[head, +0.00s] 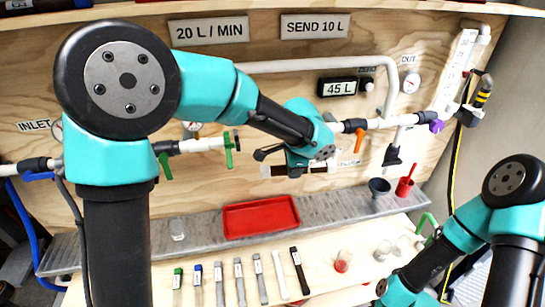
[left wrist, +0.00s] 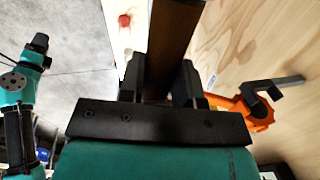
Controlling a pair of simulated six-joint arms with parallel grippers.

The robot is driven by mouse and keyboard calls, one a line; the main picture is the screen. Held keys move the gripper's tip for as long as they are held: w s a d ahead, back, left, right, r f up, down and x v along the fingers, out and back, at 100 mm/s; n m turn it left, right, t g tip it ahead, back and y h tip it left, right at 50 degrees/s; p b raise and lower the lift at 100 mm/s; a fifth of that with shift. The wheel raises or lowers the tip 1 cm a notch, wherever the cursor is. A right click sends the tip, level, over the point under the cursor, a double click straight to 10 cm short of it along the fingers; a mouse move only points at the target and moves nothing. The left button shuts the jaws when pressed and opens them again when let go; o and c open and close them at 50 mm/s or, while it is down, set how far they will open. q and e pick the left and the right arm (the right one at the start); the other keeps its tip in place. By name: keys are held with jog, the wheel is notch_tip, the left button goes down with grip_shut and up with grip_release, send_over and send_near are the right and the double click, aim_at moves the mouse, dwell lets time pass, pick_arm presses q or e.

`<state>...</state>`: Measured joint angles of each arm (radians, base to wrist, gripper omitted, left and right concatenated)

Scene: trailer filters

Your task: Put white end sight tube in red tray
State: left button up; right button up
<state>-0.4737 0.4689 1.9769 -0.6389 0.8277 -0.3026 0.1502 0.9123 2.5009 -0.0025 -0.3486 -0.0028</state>
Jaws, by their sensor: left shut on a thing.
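My left gripper (head: 298,168) is in front of the wooden wall panel, below the pipework. In the left wrist view it (left wrist: 172,85) is shut on a dark brown tube (left wrist: 172,28). In the head view this tube (head: 266,172) lies roughly level across the jaws, with whitish parts near its ends, so it appears to be the sight tube; the gripper hides its middle. The red tray (head: 260,234) lies empty on the grey metal ledge, below and left of the gripper. My right gripper (head: 383,290) is low at the right; its fingers are not clear.
Several labelled slim tools or tubes (head: 239,282) lie in a row on the bench. A dark cup (head: 379,188) and a red cup (head: 404,187) stand on the ledge's right. An orange valve handle (left wrist: 255,105) is close beside my left gripper. Pipes cross the panel.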

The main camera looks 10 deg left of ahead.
pick_arm(q)
jog(key=w+d+f+m, duration=0.1)
jog(key=d+f+m, duration=0.2)
jog(key=d+f, duration=1.25)
jog(key=s+d+f+m, duration=0.1)
jog(key=s+d+f, duration=0.1)
jog(key=f, duration=0.3)
jog(key=s+d+f+m, duration=0.1)
jog(key=s+d+f, duration=0.2)
jog(key=f, duration=0.2)
jog(key=s+d+f+m+h, duration=0.1)
jog(key=s+d+f, duration=0.1)
jog(key=f, duration=0.4)
jog(key=shift+s+d, duration=0.15)
jog(key=shift+d, duration=0.4)
jog(key=shift+f, duration=0.1)
